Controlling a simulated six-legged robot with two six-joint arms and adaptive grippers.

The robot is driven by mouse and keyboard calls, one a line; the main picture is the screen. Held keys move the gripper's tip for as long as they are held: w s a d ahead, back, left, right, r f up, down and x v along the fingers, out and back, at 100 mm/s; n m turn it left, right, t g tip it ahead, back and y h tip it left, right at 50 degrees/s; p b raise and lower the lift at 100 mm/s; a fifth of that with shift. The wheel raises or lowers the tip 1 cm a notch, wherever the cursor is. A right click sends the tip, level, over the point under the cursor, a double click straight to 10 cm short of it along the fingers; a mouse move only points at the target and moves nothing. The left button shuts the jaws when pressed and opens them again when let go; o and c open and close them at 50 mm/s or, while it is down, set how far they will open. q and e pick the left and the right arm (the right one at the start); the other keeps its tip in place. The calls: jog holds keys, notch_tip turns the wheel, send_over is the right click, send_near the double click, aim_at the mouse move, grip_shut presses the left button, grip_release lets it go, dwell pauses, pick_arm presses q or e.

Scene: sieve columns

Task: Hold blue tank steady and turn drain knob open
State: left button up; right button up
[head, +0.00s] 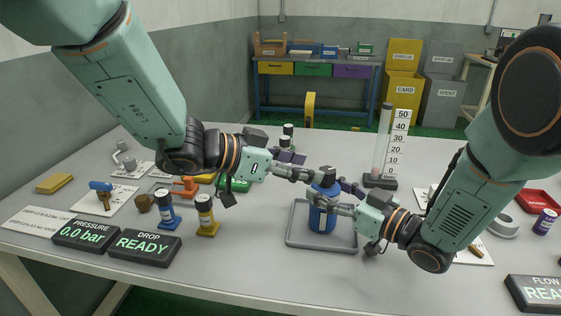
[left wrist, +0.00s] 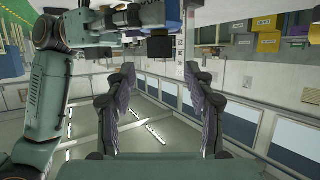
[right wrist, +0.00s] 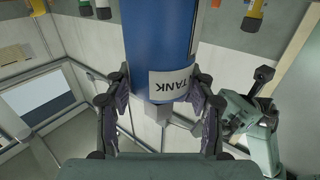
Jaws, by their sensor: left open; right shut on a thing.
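The blue tank (head: 320,218) stands upright in a shallow grey tray (head: 292,241) near the middle of the table. My right gripper (head: 338,204) is shut on the tank's body from the right. In the right wrist view the blue tank (right wrist: 160,38) shows inverted between the fingers, with a white "TANK" label and a small grey block at its end. I cannot tell whether that block is the drain knob. My left gripper (head: 312,169) is open and empty, just above and left of the tank's top. Its spread fingers also show in the left wrist view (left wrist: 160,75).
A clear column (head: 382,140) with a scale board (head: 400,130) stands behind the tank. The table front between the displays is clear.

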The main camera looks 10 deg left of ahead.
pick_arm(q)
jog(key=shift+v, duration=2.75)
